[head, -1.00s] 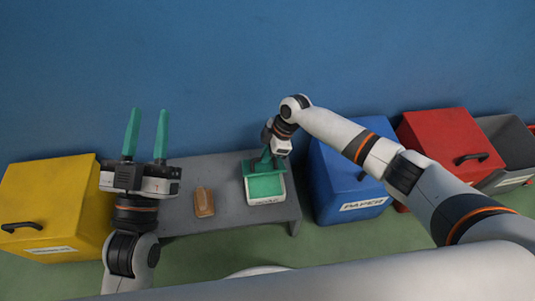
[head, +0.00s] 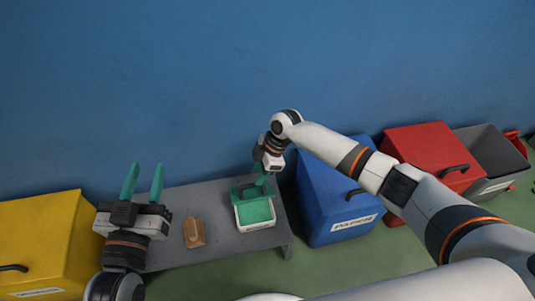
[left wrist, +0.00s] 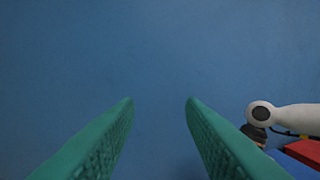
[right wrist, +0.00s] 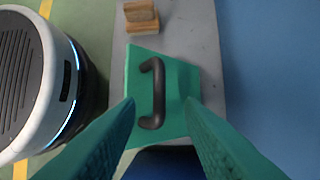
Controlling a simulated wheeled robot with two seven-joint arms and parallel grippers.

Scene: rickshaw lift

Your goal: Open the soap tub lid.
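The soap tub (head: 254,225) is white and stands on a grey bench. Its green lid (head: 245,189) looks tilted up at the tub's back edge, and green shows inside the white rim. In the right wrist view the green lid (right wrist: 182,85) fills the middle, with a dark bar handle (right wrist: 157,92) on it. My right gripper (head: 262,177) is at the lid. Its fingers (right wrist: 160,102) are apart on either side of the handle, with visible gaps. My left gripper (head: 143,166) is open and empty, pointing up left of the tub; its parted fingers show in the left wrist view (left wrist: 160,102).
A brown block-like object (head: 195,233) lies left of the tub on the grey bench (head: 218,243). A yellow bin (head: 40,235) stands left; a blue paper bin (head: 335,205), a red bin (head: 430,150) and a grey bin (head: 492,160) stand right. A blue wall (head: 200,80) is behind.

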